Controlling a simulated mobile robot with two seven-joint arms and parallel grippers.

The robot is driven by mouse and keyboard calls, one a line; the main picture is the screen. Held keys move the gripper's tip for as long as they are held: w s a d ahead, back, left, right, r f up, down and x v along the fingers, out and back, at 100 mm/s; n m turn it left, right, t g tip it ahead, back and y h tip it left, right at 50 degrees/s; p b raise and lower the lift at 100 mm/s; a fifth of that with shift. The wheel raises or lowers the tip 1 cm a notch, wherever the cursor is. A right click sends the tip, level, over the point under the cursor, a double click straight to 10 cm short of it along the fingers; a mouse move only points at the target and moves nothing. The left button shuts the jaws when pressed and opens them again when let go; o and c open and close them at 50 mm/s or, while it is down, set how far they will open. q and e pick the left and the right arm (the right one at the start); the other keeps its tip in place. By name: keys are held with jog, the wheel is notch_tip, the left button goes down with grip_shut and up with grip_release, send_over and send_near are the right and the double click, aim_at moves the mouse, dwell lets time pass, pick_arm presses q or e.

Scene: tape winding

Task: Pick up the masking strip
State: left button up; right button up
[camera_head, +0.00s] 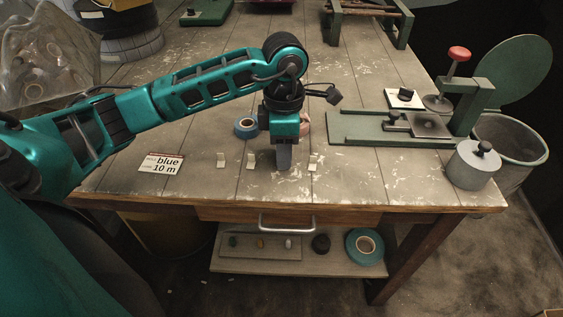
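My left gripper (284,168) points straight down between the middle and right strips, low over the table. Its fingers show as one grey shape, so the gap between them is hidden, as is anything directly behind them. My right gripper is not in view.
A blue tape roll (245,127) and a partly hidden pinkish roll (305,122) sit behind my gripper. A card reading "blue 10 m" (161,163) lies left. A green device (405,128) and grey cylinder (473,166) stand right. A drawer handle (287,224) juts out in front.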

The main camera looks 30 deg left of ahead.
pick_arm(q)
jog(key=shift+c, duration=0.4)
grip_shut()
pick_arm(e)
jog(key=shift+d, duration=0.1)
pick_arm(q)
jog(key=shift+r, duration=0.1)
